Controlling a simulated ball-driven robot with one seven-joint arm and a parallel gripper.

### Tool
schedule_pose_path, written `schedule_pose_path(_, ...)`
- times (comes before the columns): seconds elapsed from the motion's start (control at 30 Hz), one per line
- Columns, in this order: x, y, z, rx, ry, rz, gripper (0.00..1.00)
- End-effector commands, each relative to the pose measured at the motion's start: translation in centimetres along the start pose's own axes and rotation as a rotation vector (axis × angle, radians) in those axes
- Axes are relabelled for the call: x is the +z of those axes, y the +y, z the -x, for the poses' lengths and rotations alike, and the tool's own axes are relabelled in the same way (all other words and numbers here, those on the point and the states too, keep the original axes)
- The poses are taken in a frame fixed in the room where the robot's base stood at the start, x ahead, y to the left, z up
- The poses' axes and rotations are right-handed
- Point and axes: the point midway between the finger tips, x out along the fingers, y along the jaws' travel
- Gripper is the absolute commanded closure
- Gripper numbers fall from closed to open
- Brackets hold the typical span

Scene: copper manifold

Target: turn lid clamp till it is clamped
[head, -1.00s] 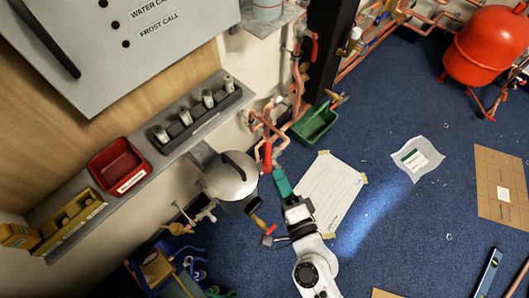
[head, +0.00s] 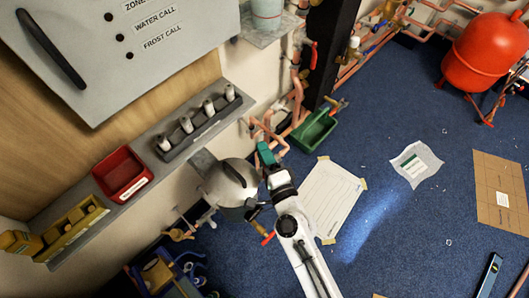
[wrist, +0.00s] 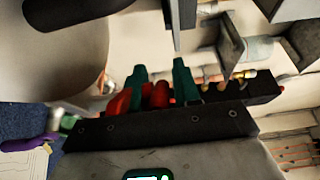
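The grey metal vessel (head: 218,184) with a black lid handle stands beside the shelf in the head view. Its pale rounded side and dark handle fill the upper left of the wrist view (wrist: 75,50). My gripper (head: 265,150) is at the right edge of the lid in the head view. In the wrist view my green fingers (wrist: 161,75) stand apart. A red part (wrist: 156,96), apparently the clamp's handle, shows between them, with more red left of the left finger. I see no clear grip on it. The rest of the clamp is hidden by my gripper in the head view.
A shelf with a red bin (head: 121,168), a yellow tray (head: 75,230) and a dark rack (head: 200,122) runs along the wall. Copper pipes and a green tray (head: 314,130) lie beyond my gripper.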

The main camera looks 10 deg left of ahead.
Motion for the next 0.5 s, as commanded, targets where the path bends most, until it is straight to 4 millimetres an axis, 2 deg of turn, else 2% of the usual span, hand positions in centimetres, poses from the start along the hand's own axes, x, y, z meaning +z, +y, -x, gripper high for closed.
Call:
schedule_pose_path(0.27, -0.01, 0.00, -0.13, 0.000, 0.000, 0.000, 0.68)
schedule_pose_path(0.5, -0.02, 0.01, -0.11, 0.000, 0.000, 0.000, 0.91)
